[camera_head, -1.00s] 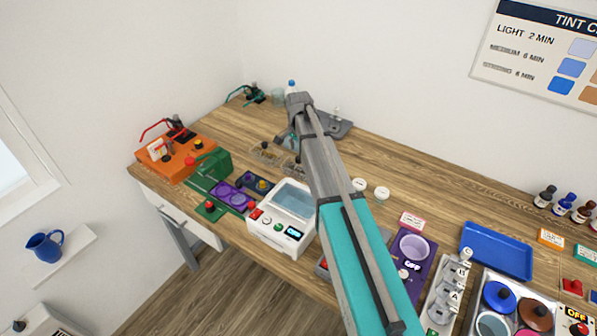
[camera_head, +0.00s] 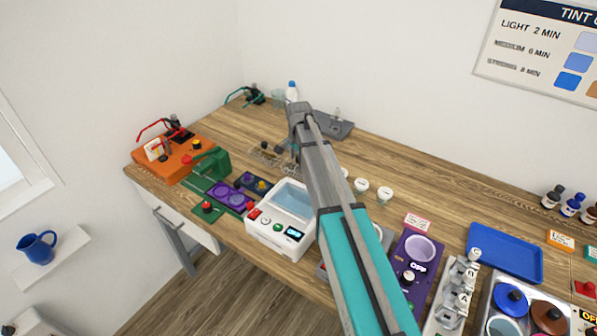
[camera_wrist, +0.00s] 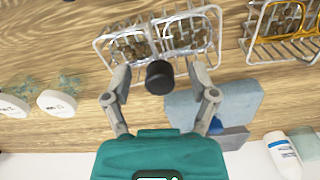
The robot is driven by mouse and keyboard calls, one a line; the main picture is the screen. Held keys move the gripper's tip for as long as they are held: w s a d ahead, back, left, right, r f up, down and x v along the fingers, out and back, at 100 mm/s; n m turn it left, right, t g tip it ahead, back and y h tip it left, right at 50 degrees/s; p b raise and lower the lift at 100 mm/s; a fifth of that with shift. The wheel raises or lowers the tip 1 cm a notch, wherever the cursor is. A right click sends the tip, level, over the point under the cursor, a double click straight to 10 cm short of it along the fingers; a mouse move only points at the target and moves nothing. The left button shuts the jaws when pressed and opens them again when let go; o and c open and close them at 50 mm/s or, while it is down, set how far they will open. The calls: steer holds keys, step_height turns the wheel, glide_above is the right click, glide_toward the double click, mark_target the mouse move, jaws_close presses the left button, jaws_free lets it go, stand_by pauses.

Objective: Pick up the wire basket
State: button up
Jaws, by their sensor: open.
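A wire basket (camera_wrist: 190,36) of silvery mesh with small brownish contents lies at the top centre of the wrist view. A black knob (camera_wrist: 159,77) shows at its near side. My gripper (camera_wrist: 160,82) is open, with one finger left and one right of the knob; I cannot tell whether either touches the basket. A second wire basket (camera_wrist: 270,48) with a yellow-orange handle is to the right, apart from my gripper. In the head view a wire basket (camera_head: 266,158) shows left of my arm, which hides part of that area.
A white bottle (camera_wrist: 282,155) and white-lidded pots (camera_wrist: 56,103) stand nearby. In the head view a white water bath (camera_head: 280,228) and a green device (camera_head: 211,163) are in front of the baskets.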

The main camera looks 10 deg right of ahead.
jaws_close()
stand_by(0.5)
steer(key=shift+r, duration=0.1)
step_height(320, 180, up, 3)
steer(key=p, duration=0.3)
steer(key=shift+f, duration=0.2)
steer(key=s+d+r+p, duration=0.2)
steer(key=s+r+p, duration=0.8)
steer(key=s, duration=0.3)
steer(key=shift+s+d, duration=0.2)
steer(key=shift+s, duration=0.2)
steer(key=shift+r, duration=0.1)
